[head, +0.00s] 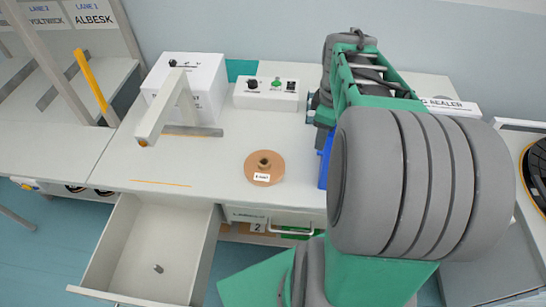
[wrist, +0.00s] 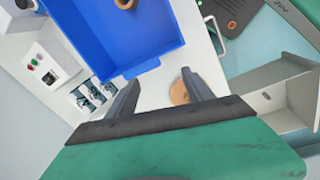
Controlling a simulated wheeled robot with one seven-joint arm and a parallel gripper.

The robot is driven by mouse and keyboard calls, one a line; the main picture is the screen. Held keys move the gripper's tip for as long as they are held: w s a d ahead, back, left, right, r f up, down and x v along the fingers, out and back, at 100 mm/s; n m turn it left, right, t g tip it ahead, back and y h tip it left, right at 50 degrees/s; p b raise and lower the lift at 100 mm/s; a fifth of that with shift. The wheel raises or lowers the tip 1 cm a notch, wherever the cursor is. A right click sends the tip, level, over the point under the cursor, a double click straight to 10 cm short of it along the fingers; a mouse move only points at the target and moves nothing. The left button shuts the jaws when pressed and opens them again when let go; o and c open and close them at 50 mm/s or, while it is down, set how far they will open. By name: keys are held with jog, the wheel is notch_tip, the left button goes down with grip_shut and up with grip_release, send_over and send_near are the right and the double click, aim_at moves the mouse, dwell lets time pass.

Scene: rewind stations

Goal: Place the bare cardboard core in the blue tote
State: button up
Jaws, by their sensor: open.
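The blue tote (wrist: 150,30) fills the upper left of the wrist view. In the head view only a sliver of the tote (head: 324,165) shows beside my arm. A brown ring, which looks like the bare cardboard core (wrist: 125,4), lies inside the tote, cut by the top picture edge. My gripper (wrist: 160,76) is open and empty, its fingers apart near the tote's near wall. My arm hides the gripper in the head view. Nothing sits between the fingers.
A flat brown roll (head: 264,167) with a raised core and white label lies on the white bench; it shows partly behind the right finger (wrist: 179,94). A drawer (head: 150,250) stands open at the front left. A control box (head: 267,95) stands at the back.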

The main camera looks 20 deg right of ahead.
jog(key=s+a+m+t, duration=0.1)
jog(key=a+m, duration=0.3)
jog(key=a, duration=0.6)
jog(key=s+a+r+m+t, duration=0.1)
jog(key=a+m, duration=0.3)
jog(key=a, duration=0.6)
jog(key=shift+s+r+t+y, duration=0.2)
jog(key=shift+s+t+y, duration=0.15)
jog(key=shift+s, duration=0.4)
